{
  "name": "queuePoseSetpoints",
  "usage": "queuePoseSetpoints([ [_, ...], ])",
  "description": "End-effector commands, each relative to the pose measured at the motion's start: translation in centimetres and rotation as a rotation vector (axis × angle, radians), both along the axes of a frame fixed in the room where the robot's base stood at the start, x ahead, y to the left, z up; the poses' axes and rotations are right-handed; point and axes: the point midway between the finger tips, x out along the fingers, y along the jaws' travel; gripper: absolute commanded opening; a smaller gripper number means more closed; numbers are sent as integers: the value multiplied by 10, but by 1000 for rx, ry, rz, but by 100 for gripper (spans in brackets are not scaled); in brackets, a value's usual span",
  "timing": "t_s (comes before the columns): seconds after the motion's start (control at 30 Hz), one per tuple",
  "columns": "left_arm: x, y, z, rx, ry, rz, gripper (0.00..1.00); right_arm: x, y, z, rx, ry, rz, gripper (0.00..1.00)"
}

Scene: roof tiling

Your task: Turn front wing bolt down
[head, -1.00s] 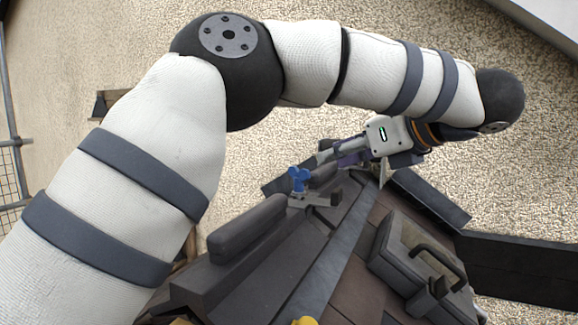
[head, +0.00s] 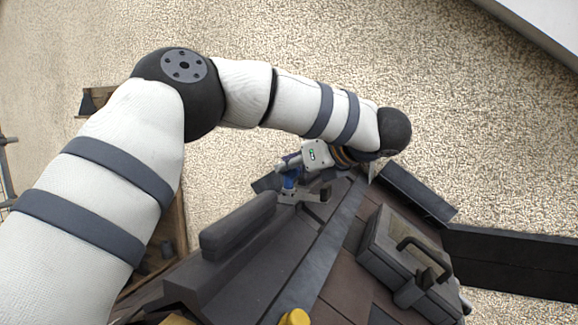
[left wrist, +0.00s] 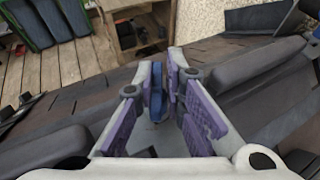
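The blue wing bolt (head: 291,181) stands on a grey metal clamp bracket (head: 300,197) on the roof ridge, partly hidden by my left gripper. My left gripper (head: 287,165) reaches it from the right in the head view, with its fingertips at the top of the bolt. In the left wrist view, the purple-padded fingers (left wrist: 166,85) stand apart on either side of the blue wing bolt (left wrist: 156,97). A narrow gap seems to show beside the bolt, and I see no firm grip on it. My right gripper is not in view.
A dark ridge cap (head: 238,226) lies in front of the bracket. A grey case with a handle (head: 408,262) sits on the tiles to the right. A yellow knob (head: 295,317) shows at the bottom edge. In the left wrist view, a wooden deck (left wrist: 62,75) lies below the roof.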

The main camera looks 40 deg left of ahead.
Motion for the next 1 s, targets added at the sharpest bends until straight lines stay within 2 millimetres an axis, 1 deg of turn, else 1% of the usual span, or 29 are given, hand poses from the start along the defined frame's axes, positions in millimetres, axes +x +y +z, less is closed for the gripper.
queuePoseSetpoints([
  [0.27, -2, 1, 0, 0, 6, 0, 0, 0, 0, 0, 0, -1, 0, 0],
  [0.47, -3, 1, 0, -1, 6, -63, 0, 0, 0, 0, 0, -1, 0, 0],
  [0.67, -4, 1, 0, -2, 6, -207, 0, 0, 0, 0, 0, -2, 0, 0],
  [1.0, -4, 2, 1, -2, 1, -525, 0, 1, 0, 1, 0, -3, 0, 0],
])
